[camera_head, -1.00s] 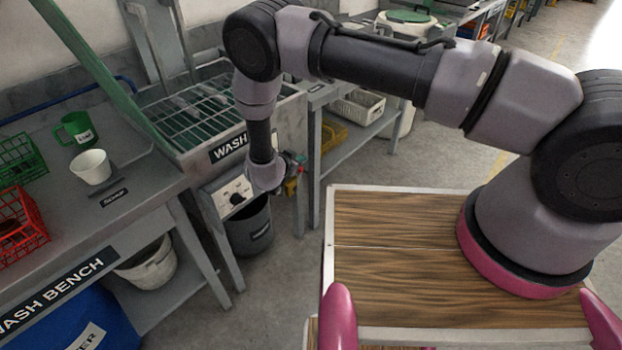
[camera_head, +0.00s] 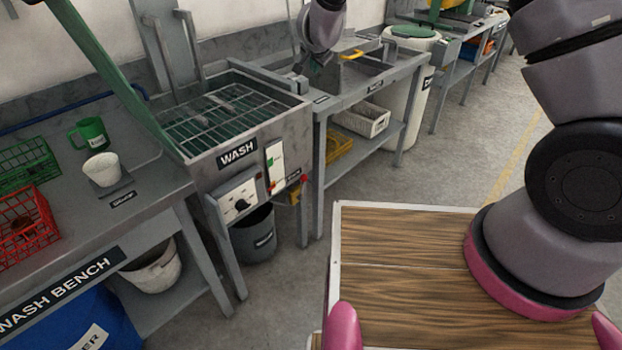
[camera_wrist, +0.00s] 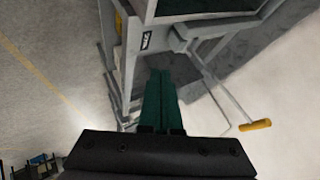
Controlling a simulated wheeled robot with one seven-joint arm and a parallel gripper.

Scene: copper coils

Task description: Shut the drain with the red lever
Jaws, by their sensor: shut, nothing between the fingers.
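The wash unit (camera_head: 215,165) stands left of centre in the head view. A small red piece (camera_head: 304,181), probably the red lever's end, shows at its front right corner beside a dark strip. It is too small to tell the lever's angle. In the wrist view, my gripper (camera_wrist: 163,72) has its green fingers together, with nothing between them. In the head view my wrist is up behind the wash unit's right end, well above and apart from the red piece; the fingertips are hard to make out there.
A grey bench (camera_head: 355,85) with a yellow handle (camera_head: 352,54) stands right of the wash unit; the handle also shows in the wrist view (camera_wrist: 255,125). A dark bucket (camera_head: 254,235) is below the unit. A switch panel (camera_head: 275,166) is on its front.

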